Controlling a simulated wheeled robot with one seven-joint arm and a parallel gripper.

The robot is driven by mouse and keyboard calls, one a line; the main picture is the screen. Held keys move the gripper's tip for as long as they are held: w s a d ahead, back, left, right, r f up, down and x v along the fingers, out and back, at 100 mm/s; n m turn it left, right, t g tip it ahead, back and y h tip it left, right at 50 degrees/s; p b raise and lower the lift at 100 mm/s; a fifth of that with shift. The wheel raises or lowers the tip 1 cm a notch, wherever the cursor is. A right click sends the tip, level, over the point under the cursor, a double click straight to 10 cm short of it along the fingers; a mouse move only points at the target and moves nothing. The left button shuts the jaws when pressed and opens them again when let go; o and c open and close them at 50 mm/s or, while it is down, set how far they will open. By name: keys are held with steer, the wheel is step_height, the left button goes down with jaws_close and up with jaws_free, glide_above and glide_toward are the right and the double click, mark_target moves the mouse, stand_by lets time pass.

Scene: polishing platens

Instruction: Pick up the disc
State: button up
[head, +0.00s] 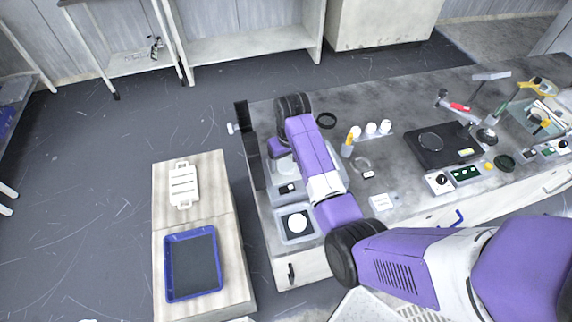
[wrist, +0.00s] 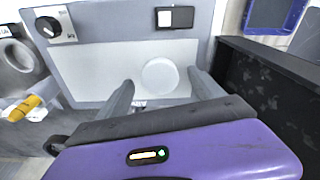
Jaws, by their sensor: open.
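A pale round disc (wrist: 160,76) lies flat on the light grey top plate (wrist: 85,75) of a bench unit in the wrist view. My gripper (wrist: 161,78) is open, with one finger to the left of the disc and one to the right. The disc shows between the fingertips, with a gap on each side; I cannot tell the height of the tips above the plate. In the head view my arm covers most of this unit, and the disc is hidden there.
A second white round piece (head: 298,222) sits on a dark square on the nearer unit. A dark upright panel (wrist: 270,85) stands close to the right finger. A blue tray (head: 167,270) and white rack (head: 184,186) are on the side table. Several bench tools stand farther right.

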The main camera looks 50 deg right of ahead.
steer(key=shift+f, duration=0.35)
steer(key=shift+c, duration=0.5)
steer(key=c, duration=1.4)
steer(key=shift+c, duration=0.3)
steer(key=shift+r, duration=0.2)
